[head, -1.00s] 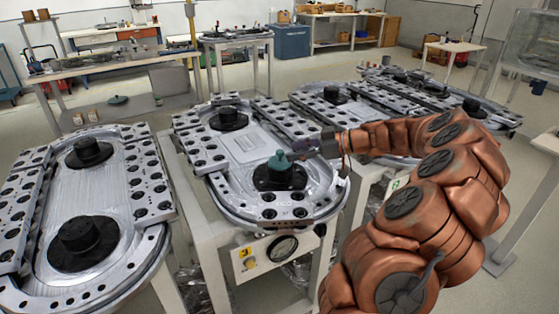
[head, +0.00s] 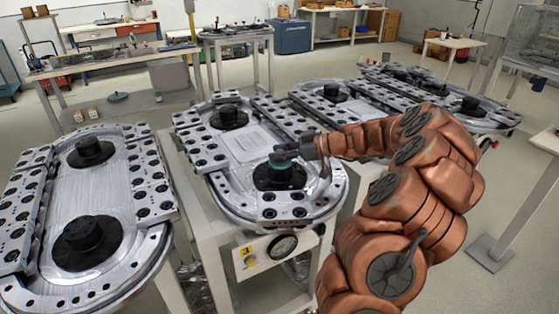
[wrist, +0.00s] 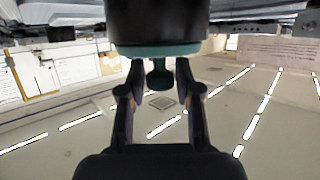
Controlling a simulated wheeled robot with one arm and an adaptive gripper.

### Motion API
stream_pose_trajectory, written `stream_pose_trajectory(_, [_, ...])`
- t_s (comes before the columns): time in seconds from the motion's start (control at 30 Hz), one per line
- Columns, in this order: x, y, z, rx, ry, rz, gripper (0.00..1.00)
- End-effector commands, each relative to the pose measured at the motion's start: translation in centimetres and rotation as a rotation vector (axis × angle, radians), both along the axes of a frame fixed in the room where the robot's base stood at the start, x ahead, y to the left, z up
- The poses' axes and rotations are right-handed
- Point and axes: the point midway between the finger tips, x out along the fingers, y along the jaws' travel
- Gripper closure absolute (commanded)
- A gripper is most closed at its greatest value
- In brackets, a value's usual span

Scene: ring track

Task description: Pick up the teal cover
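The teal cover (head: 281,170) sits on the near dark round post of the middle ring track (head: 232,190). Its knob is hidden behind my gripper (head: 284,152) in the head view. In the wrist view the cover (wrist: 158,51) shows as a teal rim against the dark post, with its teal knob pointing down in the picture. The fingers of my gripper (wrist: 159,72) stand one on each side of the knob. A gap shows between each finger and the knob, so the gripper looks open and holds nothing.
Another ring track (head: 75,190) with two dark posts stands at the left, and more stand behind at the right (head: 400,95). A gauge (head: 283,247) is on the middle stand's front. Workbenches line the back.

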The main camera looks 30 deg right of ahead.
Motion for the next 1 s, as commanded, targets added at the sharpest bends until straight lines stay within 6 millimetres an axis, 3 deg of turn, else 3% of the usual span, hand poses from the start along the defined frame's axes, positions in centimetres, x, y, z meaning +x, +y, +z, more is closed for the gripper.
stream_pose_trajectory(0.3, [0.0,0.0,0.0,0.000,0.000,0.000,1.00])
stream_pose_trajectory(0.67, [0.0,0.0,0.2,-0.002,-0.001,0.000,1.00])
stream_pose_trajectory(1.0, [-0.5,-0.3,3.6,0.000,-0.004,-0.001,1.00])
